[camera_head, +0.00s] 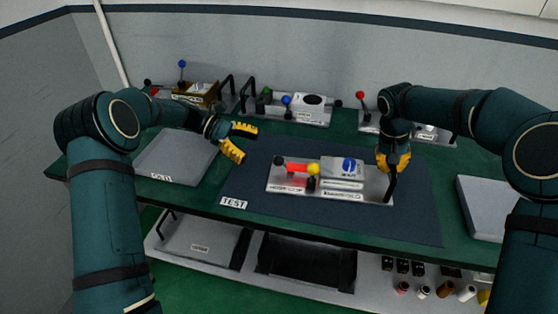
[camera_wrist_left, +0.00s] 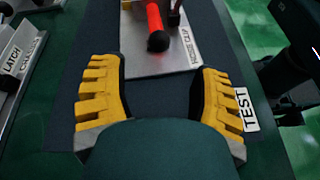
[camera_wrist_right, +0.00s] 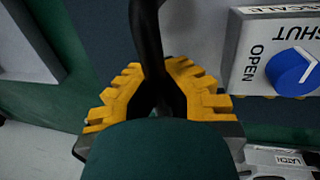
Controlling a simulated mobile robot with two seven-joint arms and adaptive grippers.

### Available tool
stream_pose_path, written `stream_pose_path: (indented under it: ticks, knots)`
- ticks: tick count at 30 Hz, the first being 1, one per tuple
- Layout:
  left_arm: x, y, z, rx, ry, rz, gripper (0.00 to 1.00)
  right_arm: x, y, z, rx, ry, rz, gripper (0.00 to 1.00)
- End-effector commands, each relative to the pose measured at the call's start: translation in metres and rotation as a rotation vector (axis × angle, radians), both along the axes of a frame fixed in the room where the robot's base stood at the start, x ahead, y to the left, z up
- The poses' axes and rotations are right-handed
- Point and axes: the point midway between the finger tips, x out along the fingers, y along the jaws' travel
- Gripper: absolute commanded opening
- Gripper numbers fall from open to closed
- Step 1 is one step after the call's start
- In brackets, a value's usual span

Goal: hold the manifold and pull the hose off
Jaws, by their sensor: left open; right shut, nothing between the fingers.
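A grey metal plate (camera_head: 290,187) lies on the dark mat. My right gripper (camera_head: 394,165) is shut at the plate's right end, by an upright black handle (camera_head: 391,187). In the right wrist view, the handle (camera_wrist_right: 146,35) crosses the fingertips, but nothing is gripped.
The mat (camera_head: 410,220) has a TEST label at its front left. A grey pad (camera_head: 177,157) lies left and another (camera_head: 487,207) right. Several devices with coloured ball levers (camera_head: 303,108) line the back. A lower shelf (camera_head: 200,248) holds trays and small cylinders.

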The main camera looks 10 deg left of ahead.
Motion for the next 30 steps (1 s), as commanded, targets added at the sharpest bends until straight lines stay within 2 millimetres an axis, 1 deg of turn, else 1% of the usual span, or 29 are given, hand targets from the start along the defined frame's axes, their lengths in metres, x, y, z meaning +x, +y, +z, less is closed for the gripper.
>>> stream_pose_path:
  ticks: [1, 3, 9, 15, 21, 28, 29, 30]
  knots:
    - [-0.001, -0.010, -0.003, 0.000, 0.001, -0.003, 0.63, 0.000, 0.001, 0.001, 0.001, -0.002, 0.000, 0.00]
    - [-0.001, -0.023, -0.009, -0.002, 0.001, -0.002, 0.63, 0.000, 0.001, 0.001, 0.001, -0.002, 0.000, 0.00]
    - [-0.002, -0.057, -0.023, 0.000, 0.000, -0.001, 0.63, 0.000, 0.000, 0.001, 0.001, -0.002, 0.000, 0.00]
    - [-0.002, -0.080, -0.032, 0.000, -0.001, 0.001, 0.63, 0.000, 0.000, 0.001, 0.001, -0.002, 0.000, 0.00]
    - [-0.003, -0.088, -0.036, 0.001, -0.001, 0.002, 0.63, 0.000, 0.000, 0.001, 0.001, -0.002, 0.000, 0.00]
    - [-0.002, -0.088, -0.036, 0.001, -0.001, 0.003, 0.63, 0.000, 0.000, 0.001, 0.001, -0.002, 0.000, 0.00]
    - [-0.002, -0.088, -0.036, 0.000, -0.001, 0.003, 0.61, 0.000, 0.001, 0.001, 0.001, -0.002, 0.000, 0.00]
    - [-0.002, -0.088, -0.036, 0.001, -0.001, 0.003, 0.47, 0.000, 0.001, 0.001, 0.001, -0.002, 0.000, 0.00]
